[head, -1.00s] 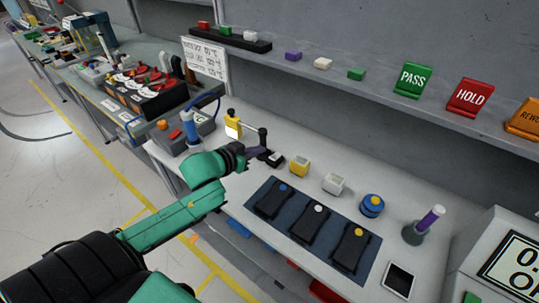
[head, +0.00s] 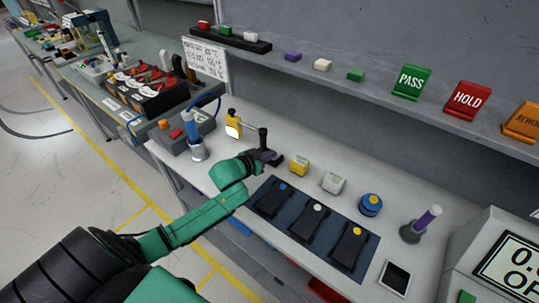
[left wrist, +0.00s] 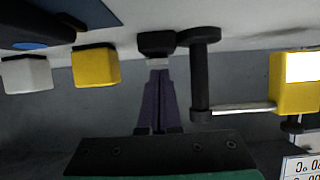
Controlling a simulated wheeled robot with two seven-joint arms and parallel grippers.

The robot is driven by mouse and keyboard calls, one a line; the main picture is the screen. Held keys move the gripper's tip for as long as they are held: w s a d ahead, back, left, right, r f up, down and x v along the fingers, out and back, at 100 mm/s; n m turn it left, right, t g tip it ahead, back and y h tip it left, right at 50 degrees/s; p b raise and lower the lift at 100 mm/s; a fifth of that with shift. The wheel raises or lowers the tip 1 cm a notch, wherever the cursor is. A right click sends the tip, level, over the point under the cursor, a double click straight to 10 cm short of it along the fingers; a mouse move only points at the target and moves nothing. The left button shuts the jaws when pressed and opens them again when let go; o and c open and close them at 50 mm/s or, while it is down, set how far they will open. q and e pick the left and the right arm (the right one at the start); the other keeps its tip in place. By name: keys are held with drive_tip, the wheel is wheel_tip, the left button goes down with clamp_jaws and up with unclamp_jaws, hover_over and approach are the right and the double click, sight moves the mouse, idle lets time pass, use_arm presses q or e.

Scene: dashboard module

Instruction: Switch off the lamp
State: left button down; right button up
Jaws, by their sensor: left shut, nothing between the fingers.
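The lamp has a yellow head (head: 233,126) with a bright white face, carried by a thin rod from a dark upright post (head: 263,138). In the left wrist view the yellow head (left wrist: 295,88) is at the right, its face glowing white, and the dark post (left wrist: 199,75) is near the middle. My left gripper (head: 267,156) is beside the post, low over the bench. Its purple fingers (left wrist: 157,75) are shut and empty, with tips at a small pale part under a dark block (left wrist: 157,43). I cannot tell whether they press it. My right gripper is not in view.
A yellow box (head: 299,165) and a white box (head: 333,183) stand just right of the gripper. A blue mat (head: 290,230) with several black holders lies in front. A grey unit (head: 181,137) stands left; a shelf (head: 320,70) runs above.

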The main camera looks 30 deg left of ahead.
use_arm(q)
drive_tip(key=shift+s+f+t+b, duration=0.15)
drive_tip(key=shift+f+t+b, duration=0.1)
drive_tip(key=shift+f+b, duration=0.35)
drive_tip(key=shift+s+f+t+b, duration=0.15)
drive_tip(key=shift+f+t+b, duration=0.1)
drive_tip(key=shift+f+b, duration=0.35)
drive_tip(key=shift+r+p, duration=0.45)
drive_tip(key=shift+r, duration=0.1)
drive_tip(key=shift+r+p, duration=0.8)
drive_tip(key=shift+p, duration=0.15)
